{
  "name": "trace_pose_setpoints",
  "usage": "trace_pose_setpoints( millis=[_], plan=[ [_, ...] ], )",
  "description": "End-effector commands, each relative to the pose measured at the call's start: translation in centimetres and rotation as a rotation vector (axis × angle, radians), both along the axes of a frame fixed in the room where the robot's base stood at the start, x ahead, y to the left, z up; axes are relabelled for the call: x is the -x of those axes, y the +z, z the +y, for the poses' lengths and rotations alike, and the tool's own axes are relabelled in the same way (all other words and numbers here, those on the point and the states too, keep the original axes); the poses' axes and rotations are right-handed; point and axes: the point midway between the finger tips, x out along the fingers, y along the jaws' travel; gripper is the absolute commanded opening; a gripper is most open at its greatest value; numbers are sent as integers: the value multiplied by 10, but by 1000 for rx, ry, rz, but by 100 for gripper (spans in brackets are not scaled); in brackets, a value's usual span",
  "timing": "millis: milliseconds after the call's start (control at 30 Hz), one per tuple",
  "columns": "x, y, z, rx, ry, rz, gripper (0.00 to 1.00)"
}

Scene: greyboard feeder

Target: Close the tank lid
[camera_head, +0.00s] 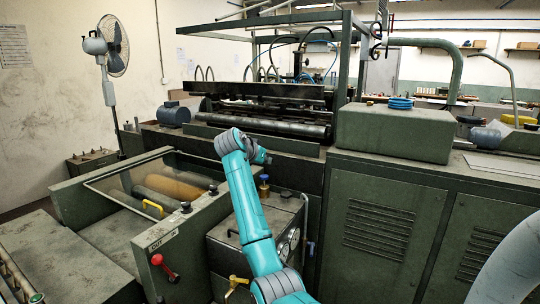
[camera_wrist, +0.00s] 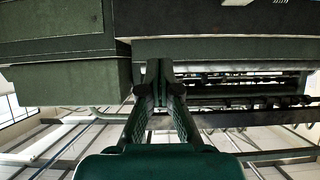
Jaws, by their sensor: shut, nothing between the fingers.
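My gripper (camera_head: 262,158) is at the end of my teal arm, above the grey box-shaped tank with gauges (camera_head: 255,248) and in front of the dark roller machine. In the wrist view my gripper's two fingers (camera_wrist: 159,72) meet at their tips with nothing between them. The tank has a brass-coloured fitting (camera_head: 263,187) on top; my arm covers part of it. No raised lid on it can be made out.
A green cabinet (camera_head: 385,235) with louvred doors stands close on the right, with a green box (camera_head: 395,130) on it. The roller machine (camera_head: 265,110) is behind. A red-knobbed lever (camera_head: 160,264) sticks out at the front left. A fan (camera_head: 113,50) stands at the back left.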

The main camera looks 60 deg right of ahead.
Motion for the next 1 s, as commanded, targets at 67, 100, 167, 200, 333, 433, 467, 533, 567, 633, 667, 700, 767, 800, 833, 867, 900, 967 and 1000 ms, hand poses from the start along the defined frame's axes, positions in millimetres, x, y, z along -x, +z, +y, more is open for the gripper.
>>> trace_pose_setpoints(
  millis=[67,100,167,200,333,433,467,533,567,633,667,700,767,800,833,867,900,967,1000],
  plan=[
    [0,-11,17,62,5,-2,0],
    [1,-15,24,94,4,-4,0],
    [2,-21,36,145,4,-8,0],
    [3,-25,43,178,5,-10,0],
    [4,-42,68,286,6,-18,0],
    [6,-56,85,370,6,-23,0],
    [6,-61,90,394,6,-25,0],
    [7,-73,102,454,6,-29,0],
    [8,-78,107,480,7,-30,0],
    [9,-91,117,540,7,-35,0],
    [9,-96,121,566,8,-37,0],
    [9,-103,127,600,7,-41,0],
    [10,-115,134,649,7,-43,0],
    [10,-122,138,680,8,-46,0],
    [10,-128,141,703,7,-47,0],
    [10,-133,144,726,7,-49,0],
    [11,-140,148,755,7,-53,0],
    [11,-150,152,796,8,-55,0],
    [11,-156,155,823,7,-58,0]
  ],
)
